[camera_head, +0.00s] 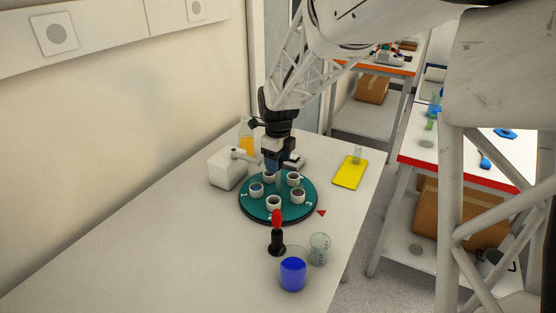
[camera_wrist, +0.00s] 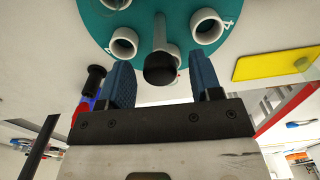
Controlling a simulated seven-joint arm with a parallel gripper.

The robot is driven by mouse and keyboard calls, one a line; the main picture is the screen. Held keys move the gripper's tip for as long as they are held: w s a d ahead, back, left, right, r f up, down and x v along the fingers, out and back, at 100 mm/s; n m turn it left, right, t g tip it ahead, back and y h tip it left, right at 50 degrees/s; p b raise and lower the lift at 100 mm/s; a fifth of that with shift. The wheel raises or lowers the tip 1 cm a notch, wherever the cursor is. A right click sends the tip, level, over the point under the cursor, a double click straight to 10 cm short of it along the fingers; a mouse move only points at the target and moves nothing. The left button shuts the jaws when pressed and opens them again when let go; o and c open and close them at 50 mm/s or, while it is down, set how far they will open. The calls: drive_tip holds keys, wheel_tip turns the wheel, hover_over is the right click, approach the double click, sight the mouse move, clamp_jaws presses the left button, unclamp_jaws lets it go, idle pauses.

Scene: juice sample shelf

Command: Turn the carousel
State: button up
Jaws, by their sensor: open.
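The carousel (camera_head: 255,211) is a round dark-green turntable with several white numbered cups around it. It fills the top of the wrist view (camera_wrist: 90,22). My gripper (camera_head: 281,167) is over the carousel's back edge, pointing down. In the wrist view its two blue fingers (camera_wrist: 165,85) are apart. A grey post with a dark round end (camera_wrist: 160,67) shows between the fingers from this angle; I cannot tell whether either finger touches it. A red pointer (camera_head: 321,212) lies on the table at the carousel's right. My gripper hides part of the carousel's back side.
A white device (camera_head: 228,169) and a flask with orange liquid (camera_head: 246,140) stand behind left. A red-topped black stand (camera_head: 277,238), clear beaker (camera_head: 319,248) and blue container (camera_head: 293,274) stand in front. A yellow mat (camera_head: 346,178) lies right. The table's left front is clear.

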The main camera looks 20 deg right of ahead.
drive_tip(key=shift+r, duration=0.15)
drive_tip(key=shift+r, duration=3.75)
drive_tip(key=shift+s, duration=0.1)
drive_tip(key=shift+s+r+n, duration=0.3)
drive_tip(key=shift+s+n, duration=0.2)
drive_tip(key=s+a+n+t, duration=0.2)
drive_tip(key=s+n, duration=2.4)
drive_tip(key=s, duration=0.6)
drive_tip(key=shift+s+a+r+t, duration=0.2)
drive_tip(key=shift+r+t, duration=0.1)
drive_tip(key=shift+r, duration=0.1)
